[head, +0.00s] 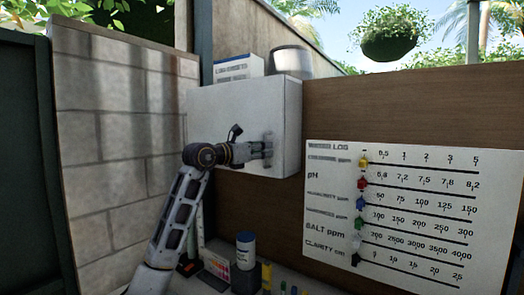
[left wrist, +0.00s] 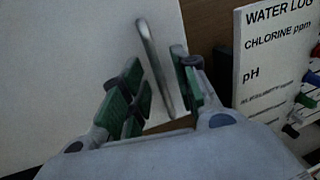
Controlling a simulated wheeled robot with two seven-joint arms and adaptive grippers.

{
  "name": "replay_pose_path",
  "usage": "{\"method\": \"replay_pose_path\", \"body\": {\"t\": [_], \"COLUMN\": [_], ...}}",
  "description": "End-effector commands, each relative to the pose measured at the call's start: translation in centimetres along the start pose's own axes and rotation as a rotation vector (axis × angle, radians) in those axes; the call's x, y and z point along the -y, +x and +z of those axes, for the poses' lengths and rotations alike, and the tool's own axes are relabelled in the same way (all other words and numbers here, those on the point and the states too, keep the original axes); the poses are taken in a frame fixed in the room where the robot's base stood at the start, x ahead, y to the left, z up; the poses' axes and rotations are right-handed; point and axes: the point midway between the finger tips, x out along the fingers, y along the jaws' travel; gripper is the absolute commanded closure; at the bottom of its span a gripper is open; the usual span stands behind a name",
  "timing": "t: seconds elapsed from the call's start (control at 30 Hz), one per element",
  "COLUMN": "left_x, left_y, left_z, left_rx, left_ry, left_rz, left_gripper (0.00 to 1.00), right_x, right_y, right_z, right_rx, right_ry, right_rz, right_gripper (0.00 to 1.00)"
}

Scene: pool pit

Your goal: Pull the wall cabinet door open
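The white wall cabinet (head: 215,110) hangs on the brown wall, its door closed as far as I can see. Its upright metal bar handle (left wrist: 155,65) shows in the left wrist view; in the head view the handle (head: 268,140) is partly behind my gripper. My left gripper (head: 266,150) is at the right part of the door. In the left wrist view its green-padded fingers (left wrist: 158,90) are apart, with the handle between them and a gap showing on both sides. My right gripper is in neither view.
A labelled box (head: 238,68) and a grey round container (head: 291,62) stand on the cabinet. A water log board (head: 410,215) with coloured sliders is on the wall to the right. Below, a counter holds a white bottle (head: 245,250) and small items. A tiled wall (head: 115,130) stands left.

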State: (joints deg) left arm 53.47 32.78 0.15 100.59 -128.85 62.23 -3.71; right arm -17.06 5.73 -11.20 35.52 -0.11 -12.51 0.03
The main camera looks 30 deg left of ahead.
Motion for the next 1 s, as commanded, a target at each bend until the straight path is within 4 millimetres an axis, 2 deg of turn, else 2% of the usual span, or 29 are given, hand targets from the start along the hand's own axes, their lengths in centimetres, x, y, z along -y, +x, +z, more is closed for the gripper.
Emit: {"method": "replay_pose_path", "body": {"t": [0.07, 0.3, 1.0], "left_x": [0.01, 0.0, -0.02], "left_y": [0.0, 0.01, 0.07], "left_z": [0.0, -0.01, -0.09], "left_rx": [0.0, 0.0, -0.004], "left_ry": [0.0, 0.0, 0.0], "left_rz": [0.0, 0.0, -0.024], "left_gripper": [0.7, 1.0, 1.0], "right_x": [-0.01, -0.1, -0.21], "right_y": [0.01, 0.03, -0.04], "right_z": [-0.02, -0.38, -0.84], "right_rx": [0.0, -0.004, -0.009], "right_ry": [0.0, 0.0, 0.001], "right_rz": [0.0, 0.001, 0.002], "right_gripper": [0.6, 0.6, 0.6]}}
